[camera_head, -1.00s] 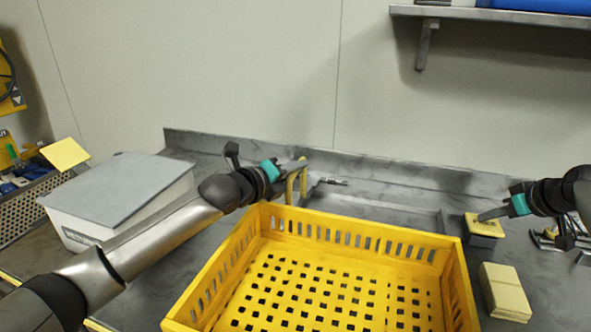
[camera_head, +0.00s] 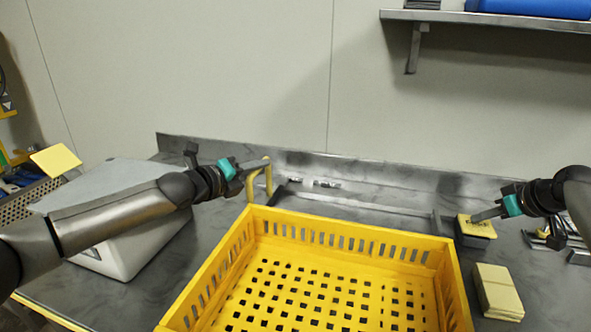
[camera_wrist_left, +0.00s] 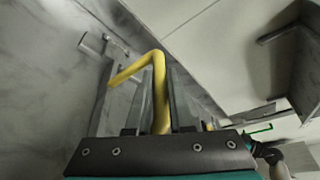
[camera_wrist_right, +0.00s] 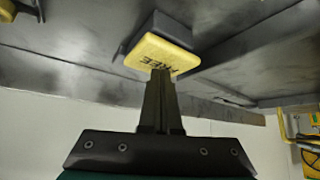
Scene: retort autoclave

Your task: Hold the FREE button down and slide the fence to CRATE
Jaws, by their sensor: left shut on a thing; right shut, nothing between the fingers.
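The yellow bent handle of the fence (camera_head: 253,188) stands at the back of the bench, behind the crate's left corner. My left gripper (camera_head: 266,164) is shut on this handle; the left wrist view shows the yellow bar (camera_wrist_left: 159,85) between its fingers. The yellow FREE button (camera_head: 478,231) sits on a dark block to the right of the crate. My right gripper (camera_head: 474,218) is shut and empty, with its fingertips at the button top. In the right wrist view the fingers meet the FREE face (camera_wrist_right: 158,52) and partly cover it. How far the button is pressed cannot be told.
A yellow perforated crate (camera_head: 345,241) fills the front middle. A grey-lidded white box (camera_head: 150,250) stands left, under my left arm. A stack of pale yellow pads (camera_head: 498,290) lies right of the crate. A shelf (camera_head: 490,17) hangs above.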

